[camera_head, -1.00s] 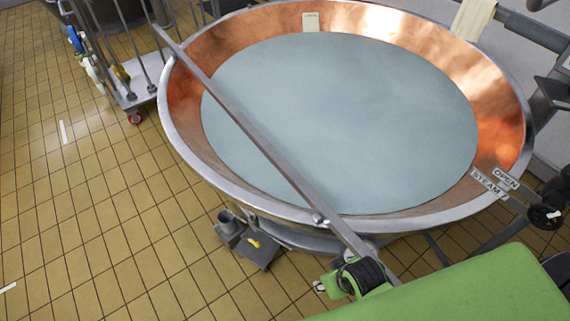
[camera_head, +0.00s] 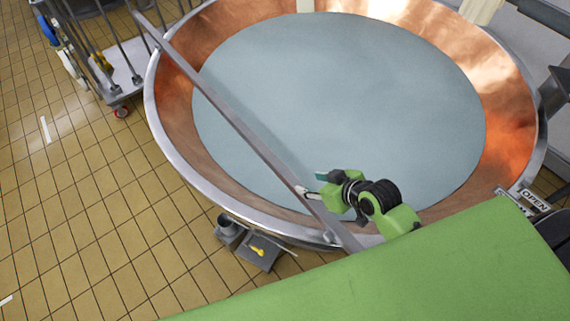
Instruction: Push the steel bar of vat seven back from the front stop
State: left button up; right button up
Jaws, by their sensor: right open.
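The steel bar (camera_head: 235,122) lies slantwise across the copper vat (camera_head: 172,112), from the far left rim to the near rim. Its near end is partly hidden by my green body. The vat holds a pale blue-grey liquid (camera_head: 350,100). My right gripper (camera_head: 309,186) is open above the near part of the vat, just right of the bar. Its pale fingertip is at or very close to the bar's edge; I cannot tell if they touch. I cannot make out the front stop clearly. My left gripper is not in view.
A wheeled rack (camera_head: 122,78) stands at the far left of the vat. A grey box with a yellow item (camera_head: 258,250) sits below the near rim. An "OPEN" label (camera_head: 535,200) is at the right. The tiled floor (camera_head: 90,200) at left is mostly clear.

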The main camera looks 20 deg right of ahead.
aim_at(292, 178)
jog(key=shift+w+f, duration=0.15)
jog(key=shift+w, duration=0.25)
jog(key=shift+x, duration=1.15)
jog(key=x, duration=0.3)
jog(key=shift+a+f+p, duration=0.15)
jog(key=shift+p, duration=0.2)
jog(key=x, duration=0.5)
jog(key=shift+w, duration=0.1)
jog(key=shift+w+a+f, duration=0.25)
jog(key=shift+w+f, duration=0.2)
jog(key=shift+f, duration=0.05)
jog(key=shift+w+f, duration=0.15)
jog(key=shift+f, duration=0.05)
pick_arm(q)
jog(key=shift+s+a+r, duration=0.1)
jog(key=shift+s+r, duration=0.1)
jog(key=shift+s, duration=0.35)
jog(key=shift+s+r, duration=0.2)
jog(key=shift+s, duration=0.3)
pick_arm(e)
grip_shut()
